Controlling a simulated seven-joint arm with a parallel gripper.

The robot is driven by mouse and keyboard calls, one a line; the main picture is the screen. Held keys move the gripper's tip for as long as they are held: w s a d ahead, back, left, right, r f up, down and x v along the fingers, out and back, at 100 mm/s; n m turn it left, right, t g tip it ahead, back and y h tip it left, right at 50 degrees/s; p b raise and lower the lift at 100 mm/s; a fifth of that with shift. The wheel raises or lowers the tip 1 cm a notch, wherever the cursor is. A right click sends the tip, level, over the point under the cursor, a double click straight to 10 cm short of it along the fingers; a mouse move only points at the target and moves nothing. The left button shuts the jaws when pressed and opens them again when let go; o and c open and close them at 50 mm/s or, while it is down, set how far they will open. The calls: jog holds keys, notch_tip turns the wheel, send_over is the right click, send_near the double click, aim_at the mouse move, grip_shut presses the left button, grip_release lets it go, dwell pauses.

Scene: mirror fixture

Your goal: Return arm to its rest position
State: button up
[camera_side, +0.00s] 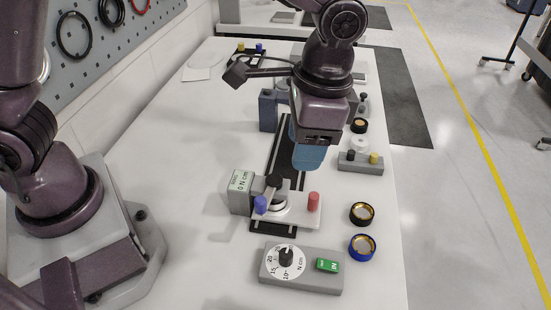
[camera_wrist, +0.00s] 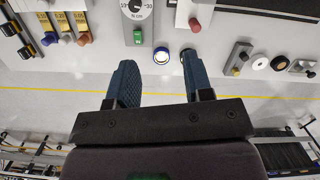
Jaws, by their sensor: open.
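My gripper (camera_side: 308,157) hangs above the white table in the side view, over the right side of the black rail. Its blue fingers point down and nothing shows between them. In the wrist view the two blue fingers stand wide apart (camera_wrist: 157,62), open and empty. The fixture (camera_side: 288,205) with a blue knob, a red knob and a grey readout block (camera_side: 241,191) stands below and nearer the side camera, apart from the fingers. In the side view one finger mostly hides the other.
A grey dial box (camera_side: 302,268) with a green switch sits at the front. A black ring (camera_side: 362,213) and a blue ring (camera_side: 362,247) lie near the right table edge. A two-knob block (camera_side: 361,163) stands right of my gripper.

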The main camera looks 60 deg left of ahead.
jog(key=s+a+r+n+t, duration=0.3)
jog(key=s+a+r, duration=0.2)
jog(key=a, duration=0.4)
jog(key=s+a+r+n+t+h, duration=0.1)
jog(key=s+a+r+n+t, duration=0.2)
jog(key=s+a+r, duration=0.3)
jog(key=s+a, duration=0.2)
jog(key=shift+a+t, duration=0.35)
jog(key=shift+t, duration=0.05)
